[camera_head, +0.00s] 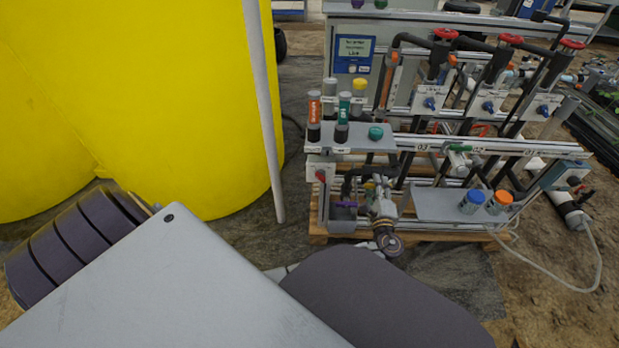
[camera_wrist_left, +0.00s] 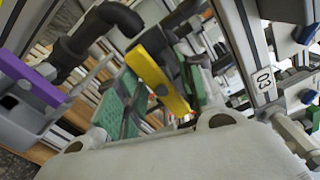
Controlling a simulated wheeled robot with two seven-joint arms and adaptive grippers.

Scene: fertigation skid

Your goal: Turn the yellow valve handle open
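The yellow valve handle (camera_wrist_left: 158,80) shows in the left wrist view as a flat bar lying diagonally across the middle. My left gripper (camera_wrist_left: 160,95) is around it, with a green-padded finger on each side. The fingers stand apart with the handle between them, and gaps show, so the gripper looks open. Whether a pad touches the handle I cannot tell. In the head view my left gripper (camera_head: 382,198) is at the lower left front of the skid, where it largely hides the handle. My right gripper is not in view.
A purple handle (camera_wrist_left: 30,78) is left of the yellow one, with a black pipe elbow (camera_wrist_left: 112,22) nearby. The skid's metal rail (camera_head: 480,145) runs above. A shelf (camera_head: 440,207) holds blue-capped and orange-capped bottles. A large yellow tank (camera_head: 150,90) stands left.

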